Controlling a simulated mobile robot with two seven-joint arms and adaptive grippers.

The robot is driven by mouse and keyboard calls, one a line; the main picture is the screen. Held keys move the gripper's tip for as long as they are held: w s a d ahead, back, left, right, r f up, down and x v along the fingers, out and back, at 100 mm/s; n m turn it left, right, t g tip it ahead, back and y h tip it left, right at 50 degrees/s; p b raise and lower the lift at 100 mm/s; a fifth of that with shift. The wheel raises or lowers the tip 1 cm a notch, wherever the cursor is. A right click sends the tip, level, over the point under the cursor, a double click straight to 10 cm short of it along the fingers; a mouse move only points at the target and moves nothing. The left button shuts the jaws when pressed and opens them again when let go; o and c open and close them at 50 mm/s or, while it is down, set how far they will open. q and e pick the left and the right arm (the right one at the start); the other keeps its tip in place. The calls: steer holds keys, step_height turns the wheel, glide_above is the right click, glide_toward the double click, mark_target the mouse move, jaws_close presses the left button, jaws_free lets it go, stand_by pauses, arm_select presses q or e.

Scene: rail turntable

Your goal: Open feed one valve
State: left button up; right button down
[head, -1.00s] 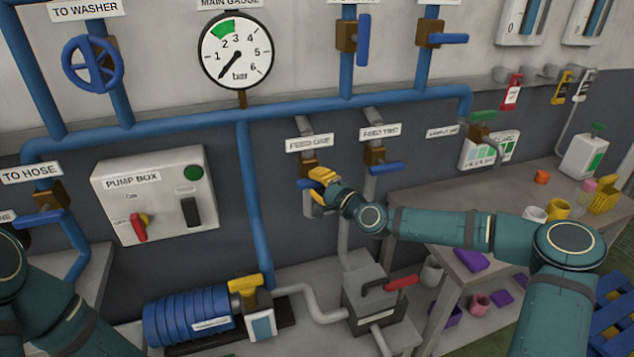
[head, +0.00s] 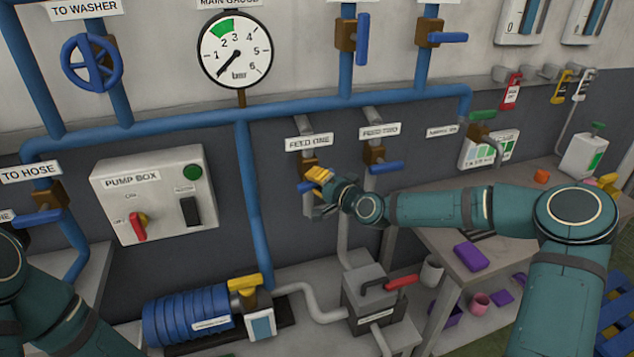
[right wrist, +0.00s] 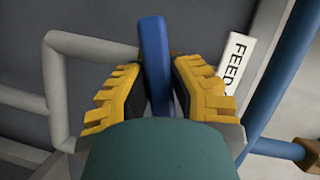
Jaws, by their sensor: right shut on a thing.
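The feed one valve has a brown body (head: 308,165) under the "FEED ONE" label (head: 309,142), on the pipe below the long blue pipe. Its blue lever handle (right wrist: 155,65) stands between the yellow fingers of my right gripper (right wrist: 150,90) in the right wrist view. My right gripper (head: 316,182) is shut on this handle. In the head view the fingers hide most of the handle, so its exact angle is hard to tell. My left gripper is out of view; only parts of my left arm show at the left edge.
The feed two valve (head: 375,156), with a blue handle (head: 386,167), is close to the right. The pump box (head: 150,200) is at left. Below are a blue motor (head: 187,315) and a grey box with a red lever (head: 402,282). A workbench (head: 520,230) stands at right.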

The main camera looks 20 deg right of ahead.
steer(key=shift+a+r+n+g+h+b, duration=0.15)
steer(key=shift+n+g+h+b, duration=0.25)
steer(key=shift+n, duration=0.8)
steer(key=n+h+b, duration=0.1)
steer(key=n+b, duration=0.1)
steer(key=n, duration=0.1)
steer(key=shift+h, duration=0.4)
steer(key=shift+n+g+h, duration=0.3)
steer(key=shift+n+h, duration=0.3)
steer(key=shift+n, duration=0.2)
steer(key=shift+n+h, duration=0.5)
steer(key=shift+n, duration=0.1)
steer(key=c, duration=0.8)
jaws_free()
steer(key=shift+w, duration=0.1)
